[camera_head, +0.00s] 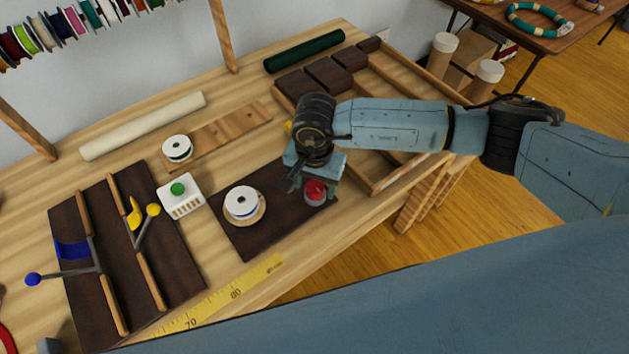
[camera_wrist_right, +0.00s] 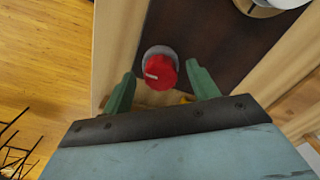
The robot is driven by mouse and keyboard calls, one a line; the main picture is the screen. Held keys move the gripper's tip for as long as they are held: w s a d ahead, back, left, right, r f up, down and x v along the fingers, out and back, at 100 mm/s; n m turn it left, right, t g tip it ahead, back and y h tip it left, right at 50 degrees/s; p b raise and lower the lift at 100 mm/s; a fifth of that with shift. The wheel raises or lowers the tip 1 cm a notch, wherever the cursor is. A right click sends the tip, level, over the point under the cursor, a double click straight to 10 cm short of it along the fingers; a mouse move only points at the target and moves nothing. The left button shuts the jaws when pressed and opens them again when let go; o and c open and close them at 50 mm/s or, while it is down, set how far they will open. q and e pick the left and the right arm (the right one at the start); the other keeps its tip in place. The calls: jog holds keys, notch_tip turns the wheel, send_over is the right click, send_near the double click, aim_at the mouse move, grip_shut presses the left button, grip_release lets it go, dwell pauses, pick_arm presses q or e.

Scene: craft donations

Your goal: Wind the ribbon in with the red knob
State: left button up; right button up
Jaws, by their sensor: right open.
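The red knob (camera_head: 315,192) stands on a grey round base near the right end of a dark brown board (camera_head: 247,239). It has a white mark on it in the wrist view (camera_wrist_right: 161,70). A white spool (camera_head: 241,202) sits on a round wooden disc on the same board, left of the knob. I cannot make out a loose ribbon on it. My right gripper (camera_head: 309,181) is open over the knob, pointing down. In the wrist view its two green fingers stand apart on either side of the knob, with gaps showing. My left gripper is not in view.
A white box with a green button (camera_head: 179,190) and a dark board with blue and yellow levers (camera_head: 100,265) lie left. A yellow ruler (camera_head: 225,294) runs along the front edge. A wooden tray (camera_head: 385,183) lies right of the knob. A second spool (camera_head: 177,148) sits behind.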

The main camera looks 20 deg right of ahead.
jog(key=c, duration=1)
jog(key=shift+m, duration=0.3)
jog(key=m+b, duration=0.2)
jog(key=m, duration=0.2)
jog(key=shift+m, duration=0.3)
jog(key=m+b, duration=0.1)
jog(key=m, duration=0.5)
jog(key=shift+w, duration=0.15)
jog(key=m+b, duration=0.1)
jog(key=m, duration=0.5)
jog(key=shift+m, duration=0.3)
jog(key=m, duration=0.3)
jog(key=shift+w+m, duration=0.1)
jog(key=shift+m, duration=0.2)
jog(key=shift+d+m, duration=0.1)
jog(key=shift+m, duration=1.5)
